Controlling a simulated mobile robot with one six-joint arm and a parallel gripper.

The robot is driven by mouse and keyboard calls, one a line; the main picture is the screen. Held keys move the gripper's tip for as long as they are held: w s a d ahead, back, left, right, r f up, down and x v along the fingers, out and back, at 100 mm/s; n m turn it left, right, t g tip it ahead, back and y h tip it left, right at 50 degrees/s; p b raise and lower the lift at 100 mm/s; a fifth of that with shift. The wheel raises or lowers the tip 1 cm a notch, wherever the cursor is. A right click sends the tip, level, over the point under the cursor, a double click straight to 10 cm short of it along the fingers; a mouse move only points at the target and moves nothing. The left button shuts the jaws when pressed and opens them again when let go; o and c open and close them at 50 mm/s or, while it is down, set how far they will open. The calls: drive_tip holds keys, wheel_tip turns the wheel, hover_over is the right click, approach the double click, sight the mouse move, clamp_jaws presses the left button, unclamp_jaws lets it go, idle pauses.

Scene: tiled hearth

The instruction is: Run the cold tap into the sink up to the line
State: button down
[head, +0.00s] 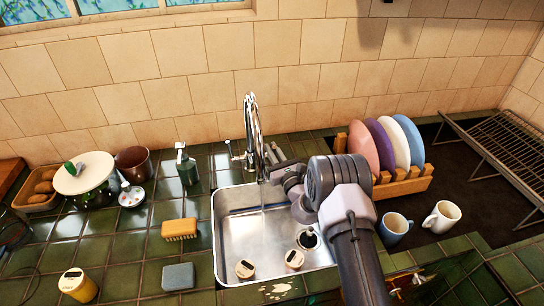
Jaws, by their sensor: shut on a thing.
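The chrome tap (254,135) arches over the back of the steel sink (228,225). A thin pale streak below the spout looks like running water. My gripper (272,162) is at the tap's right side, shut on what seems to be its right-hand handle, which the jaws mostly hide. Another small lever (229,146) shows at the tap's left. Two small cream round things with dark marks, one at left (245,269) and one at right (294,260), are in the sink. A dark round piece (308,239) is at its right. I cannot make out the fill line or water level.
A wooden rack (405,185) with upright plates stands right of my arm, with a blue mug (395,228) and white mug (442,217) in front.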

drive_tip(key=f+b, duration=0.1)
drive_tip(key=t+b, duration=0.1)
drive_tip(key=b, duration=0.1)
drive_tip(key=shift+s+f+y+b, duration=0.3)
drive_tip(key=shift+s+f, duration=0.05)
drive_tip(key=shift+s+d+r+n+t+b, duration=0.1)
drive_tip(key=shift+s+r+n+t+b, duration=0.2)
drive_tip(key=shift+t+b, duration=0.35)
drive_tip(key=shift+w, duration=0.1)
drive_tip(key=c, duration=1.5)
unclamp_jaws()
drive_tip(key=shift+r, duration=0.1)
drive_tip(key=p+v, duration=0.2)
drive_tip(key=v, duration=0.5)
drive_tip(key=shift+d, duration=0.2)
